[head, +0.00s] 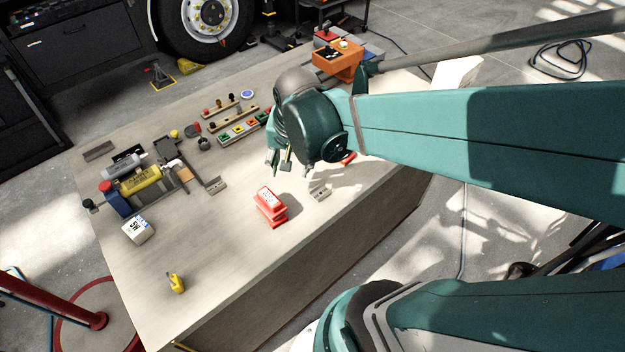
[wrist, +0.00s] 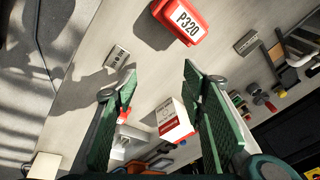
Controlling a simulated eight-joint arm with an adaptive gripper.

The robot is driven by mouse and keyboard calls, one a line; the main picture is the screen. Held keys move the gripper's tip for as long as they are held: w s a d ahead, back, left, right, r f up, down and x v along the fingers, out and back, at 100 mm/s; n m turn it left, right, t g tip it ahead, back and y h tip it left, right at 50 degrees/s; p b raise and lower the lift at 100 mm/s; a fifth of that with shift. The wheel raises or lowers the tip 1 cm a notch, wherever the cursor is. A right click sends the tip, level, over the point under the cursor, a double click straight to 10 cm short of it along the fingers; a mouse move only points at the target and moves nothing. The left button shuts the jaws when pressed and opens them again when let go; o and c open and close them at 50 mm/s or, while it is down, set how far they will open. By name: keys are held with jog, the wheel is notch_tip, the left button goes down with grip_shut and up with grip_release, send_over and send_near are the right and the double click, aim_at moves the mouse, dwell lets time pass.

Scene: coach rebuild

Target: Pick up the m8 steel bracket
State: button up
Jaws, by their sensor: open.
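Two small grey metal brackets lie on the workbench; I cannot read which is the m8 one. One bracket (head: 320,194) lies right of the red block and shows upper left in the wrist view (wrist: 117,56). The other bracket (head: 215,185) lies left of the red block and shows upper right in the wrist view (wrist: 247,42). My gripper (head: 279,164) is above the bench, behind the red block. Its green fingers (wrist: 160,72) are apart with nothing held between them. Both brackets are outside the fingers in the wrist view.
The red block (head: 269,205), marked P320 in the wrist view, stands between the brackets. A white and red box (wrist: 172,118) shows between the fingers, below them. A tool caddy (head: 140,185), white box (head: 138,229) and yellow item (head: 176,283) stand left. The front bench top is mostly clear.

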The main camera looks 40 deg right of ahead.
aim_at(321, 193)
jog(key=s+d+f+m+g+p, duration=0.2)
jog(key=s+d+f+m, duration=0.1)
jog(key=d+f+m, duration=0.3)
jog(key=shift+s+d+m+g+y, duration=0.2)
jog(key=shift+d+m+g+y, duration=0.2)
jog(key=shift+d+m, duration=0.5)
jog(key=shift+d+f, duration=0.1)
jog(key=shift+f, duration=0.1)
jog(key=shift+f, duration=1.15)
jog(key=shift+f, duration=0.1)
jog(key=shift+d+f+b, duration=0.1)
jog(key=shift+f+b, duration=0.4)
jog(key=shift+f, duration=2)
